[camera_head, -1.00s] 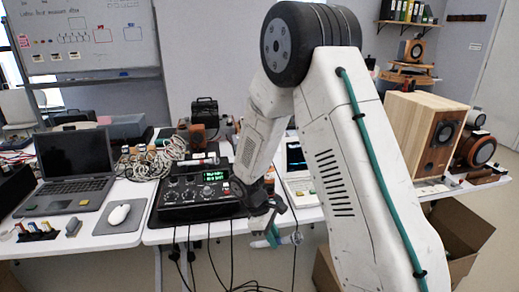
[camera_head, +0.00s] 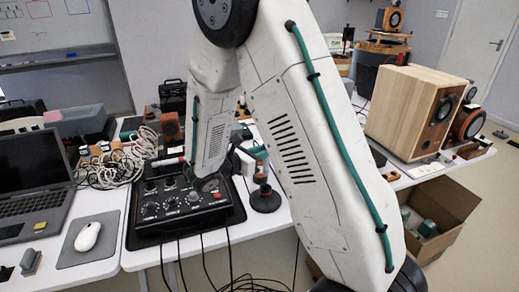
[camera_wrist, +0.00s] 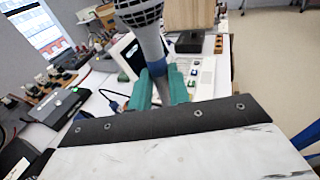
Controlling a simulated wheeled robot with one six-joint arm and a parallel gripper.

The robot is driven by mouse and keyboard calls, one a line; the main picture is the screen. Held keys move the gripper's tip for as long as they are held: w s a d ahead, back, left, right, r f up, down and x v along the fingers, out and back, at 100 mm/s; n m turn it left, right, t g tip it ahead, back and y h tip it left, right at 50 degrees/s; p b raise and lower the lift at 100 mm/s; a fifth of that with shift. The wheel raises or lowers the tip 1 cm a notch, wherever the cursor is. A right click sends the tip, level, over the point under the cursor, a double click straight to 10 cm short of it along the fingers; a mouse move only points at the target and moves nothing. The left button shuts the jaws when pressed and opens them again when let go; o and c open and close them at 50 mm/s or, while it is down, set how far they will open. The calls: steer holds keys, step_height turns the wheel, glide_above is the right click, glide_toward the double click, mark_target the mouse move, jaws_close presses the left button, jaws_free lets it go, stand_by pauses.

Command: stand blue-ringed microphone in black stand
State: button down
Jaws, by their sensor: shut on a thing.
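My gripper (camera_wrist: 160,88) is shut on the blue-ringed microphone in the wrist view. The microphone (camera_wrist: 150,45) has a grey body, a mesh head at the top of the picture and a blue ring just above the teal fingers. Its lower end is hidden behind the gripper body. The black stand (camera_head: 265,200), a round dark base with a short post, is on the table just right of the forearm. I cannot make it out in the wrist view.
A black mixer (camera_head: 165,205) with knobs and trailing cables lies left of the stand. A mouse (camera_head: 87,237) on a grey pad and a laptop (camera_head: 35,180) are further left. A wooden speaker (camera_head: 415,110) stands right, above an open cardboard box (camera_head: 455,210).

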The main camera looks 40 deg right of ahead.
steer(key=shift+f, duration=5.2)
steer(key=shift+f, duration=0.5)
steer(key=c, duration=1.2)
jaws_free()
steer(key=shift+c, duration=0.2)
steer(key=shift+a, duration=0.1)
